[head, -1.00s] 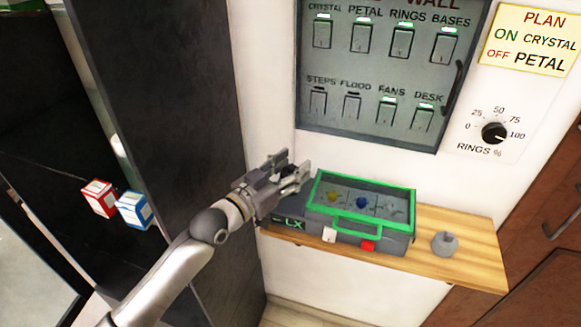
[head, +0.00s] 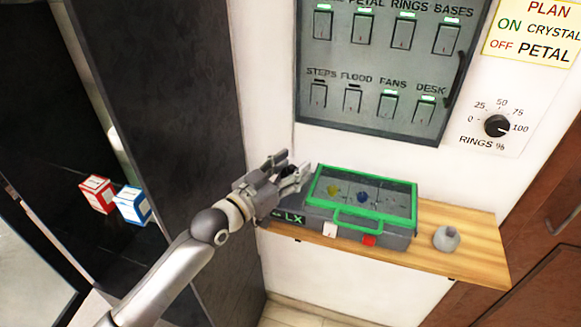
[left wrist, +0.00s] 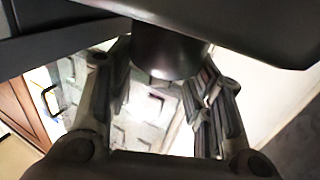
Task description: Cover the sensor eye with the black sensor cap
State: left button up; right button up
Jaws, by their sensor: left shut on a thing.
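My left gripper (head: 292,178) is over the left end of the shelf, beside the grey case marked LX. It is shut on a small dark thing, mostly hidden between the fingers, which I take to be the black sensor cap. In the left wrist view, a dark rounded cylinder (left wrist: 168,58) shows between the fingers (left wrist: 165,95). No sensor eye can be told for sure. The grey LX case (head: 378,240) has a green-framed clear lid, and a small grey rounded piece (head: 446,239) stands to its right. My right gripper is not in view.
The wooden shelf (head: 477,250) is clear around the grey piece. A switch panel (head: 372,75) and a RINGS % dial (head: 497,126) are on the wall above. A dark upright panel (head: 170,90) stands left, near red (head: 97,195) and blue (head: 133,205) boxes.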

aim_at(289, 171)
pick_arm(q)
jog(key=shift+f, duration=0.25)
jog(key=o, duration=0.6)
jog(key=shift+c, duration=0.2)
jog(key=shift+p+v, duration=0.75)
jog(key=shift+v, duration=1.85)
jog(key=p+v, duration=0.1)
jog(key=v, duration=0.5)
jog(key=shift+w, duration=0.1)
